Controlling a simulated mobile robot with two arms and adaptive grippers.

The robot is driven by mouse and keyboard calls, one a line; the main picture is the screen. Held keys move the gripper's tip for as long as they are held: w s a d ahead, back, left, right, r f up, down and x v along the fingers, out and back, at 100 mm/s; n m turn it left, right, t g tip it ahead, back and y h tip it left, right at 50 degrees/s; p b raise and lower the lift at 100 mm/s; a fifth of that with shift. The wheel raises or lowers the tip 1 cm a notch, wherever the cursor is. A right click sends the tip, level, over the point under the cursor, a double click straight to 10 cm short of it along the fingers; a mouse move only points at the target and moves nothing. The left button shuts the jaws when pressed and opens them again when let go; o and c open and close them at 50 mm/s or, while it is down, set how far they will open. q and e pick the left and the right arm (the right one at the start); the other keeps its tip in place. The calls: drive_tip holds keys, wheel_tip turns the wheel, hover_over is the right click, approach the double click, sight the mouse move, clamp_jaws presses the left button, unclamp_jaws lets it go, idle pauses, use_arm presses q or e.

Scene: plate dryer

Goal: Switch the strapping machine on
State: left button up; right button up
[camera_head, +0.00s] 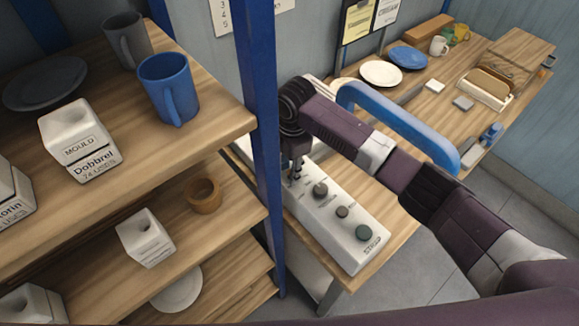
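A long white control panel (338,232), which looks like part of the strapping machine, sits at the near end of the wooden bench. It carries a row of round controls: a dark grey knob (320,189), a smaller brownish one (342,212) and a green one (362,233) at the near end. My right gripper (293,174) points down at the panel's far left end, beside the blue post. Its fingers are small and dark; whether they touch a control or are shut cannot be told. My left gripper is not in view.
A blue post (262,130) stands close left of my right gripper. Left of it, wooden shelves (225,110) hold a blue mug (168,88), white moulds and plates. A blue curved bar (400,122) passes behind my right arm. Plates and small items lie on the far bench.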

clamp_jaws()
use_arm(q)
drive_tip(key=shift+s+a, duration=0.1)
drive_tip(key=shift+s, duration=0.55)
